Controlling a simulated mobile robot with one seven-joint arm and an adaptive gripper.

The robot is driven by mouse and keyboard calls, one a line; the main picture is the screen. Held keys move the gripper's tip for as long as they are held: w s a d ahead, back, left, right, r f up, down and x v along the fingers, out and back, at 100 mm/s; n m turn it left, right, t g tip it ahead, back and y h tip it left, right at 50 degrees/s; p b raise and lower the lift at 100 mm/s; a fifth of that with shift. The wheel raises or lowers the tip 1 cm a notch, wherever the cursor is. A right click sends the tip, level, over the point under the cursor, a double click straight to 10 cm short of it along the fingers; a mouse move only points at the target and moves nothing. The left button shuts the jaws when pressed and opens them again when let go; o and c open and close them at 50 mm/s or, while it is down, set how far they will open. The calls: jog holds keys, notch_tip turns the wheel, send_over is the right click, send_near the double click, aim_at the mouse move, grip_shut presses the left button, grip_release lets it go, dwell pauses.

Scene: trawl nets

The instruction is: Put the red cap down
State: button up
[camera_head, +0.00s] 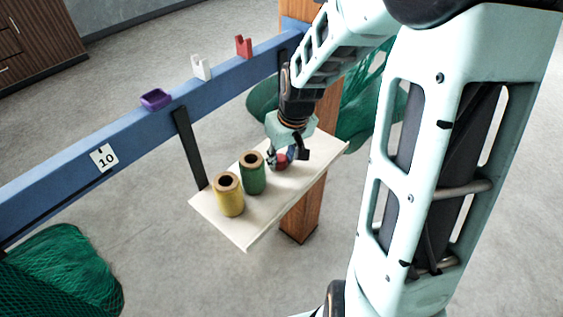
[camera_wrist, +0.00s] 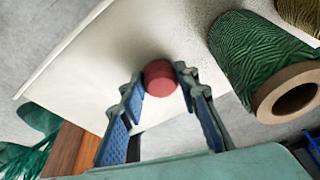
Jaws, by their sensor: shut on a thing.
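The red cap (camera_wrist: 160,78) is a small round piece between my fingertips in the wrist view. It also shows in the head view (camera_head: 282,161), low over the white shelf board (camera_head: 305,170), partly hidden by the fingers. My gripper (camera_wrist: 158,82) is shut on the cap, with a blue-padded finger on each side. In the head view my gripper (camera_head: 281,158) is just right of the green twine spool. The white board also fills the wrist view behind the cap (camera_wrist: 100,70). I cannot tell whether the cap touches the board.
A green twine spool (camera_head: 253,175) and a yellow one (camera_head: 229,197) stand upright on the board. A blue beam (camera_head: 120,121) runs behind, carrying a purple holder (camera_head: 155,99), a white clip (camera_head: 201,67) and a red clip (camera_head: 243,46). The board's right end is clear. Green nets (camera_head: 65,272) hang nearby.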

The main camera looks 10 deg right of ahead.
jog(key=shift+r, duration=0.1)
jog(key=o, duration=1)
jog(key=shift+r, duration=0.45)
jog(key=v, duration=1.1)
jog(key=shift+p, duration=0.35)
jog(key=shift+s, duration=0.15)
